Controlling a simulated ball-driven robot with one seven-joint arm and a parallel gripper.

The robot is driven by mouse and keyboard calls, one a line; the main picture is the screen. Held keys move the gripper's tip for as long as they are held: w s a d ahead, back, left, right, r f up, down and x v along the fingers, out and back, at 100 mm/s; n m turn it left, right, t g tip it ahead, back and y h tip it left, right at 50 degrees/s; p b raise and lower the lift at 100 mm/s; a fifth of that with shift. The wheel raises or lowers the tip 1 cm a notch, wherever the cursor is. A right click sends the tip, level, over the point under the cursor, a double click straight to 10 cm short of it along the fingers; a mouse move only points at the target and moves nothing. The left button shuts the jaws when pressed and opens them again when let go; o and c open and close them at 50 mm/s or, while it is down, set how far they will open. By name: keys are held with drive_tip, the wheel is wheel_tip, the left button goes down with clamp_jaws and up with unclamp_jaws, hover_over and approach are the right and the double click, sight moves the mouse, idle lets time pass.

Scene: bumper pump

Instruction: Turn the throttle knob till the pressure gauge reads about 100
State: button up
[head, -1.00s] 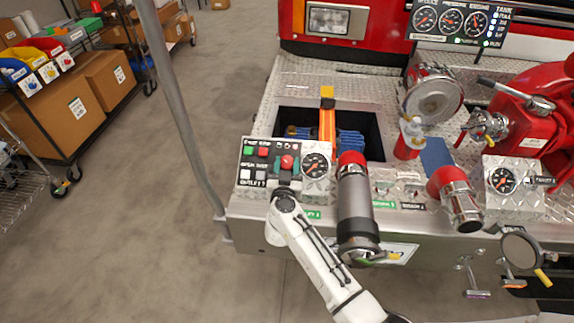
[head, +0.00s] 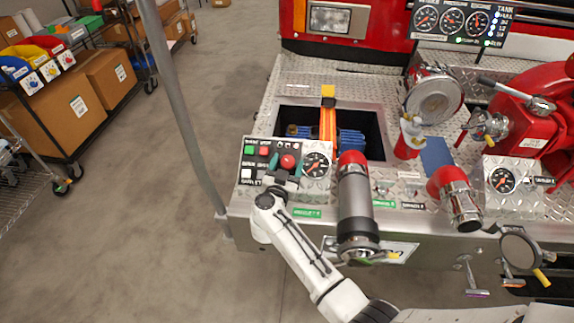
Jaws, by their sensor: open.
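The red throttle knob (head: 288,161) sits on the small control panel (head: 247,165) at the bumper's left, beside green, red and white buttons. My gripper (head: 284,174) is open at the near side of the knob, its fingers close to it. I cannot tell whether they touch it. The arm hides part of the panel's lower edge. The pressure gauge (head: 452,20) is the middle one of three round dials on the black panel at the top right. Its needle is too small to read.
A panel gauge (head: 316,165) is right of the knob. A grey pole (head: 180,110) rises at the left. An open bay with an orange strap (head: 327,122) lies behind the panel.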

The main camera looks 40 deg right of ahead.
drive_tip(key=v, duration=1)
drive_tip(key=shift+s+a, duration=0.2)
drive_tip(key=shift+a, duration=0.15)
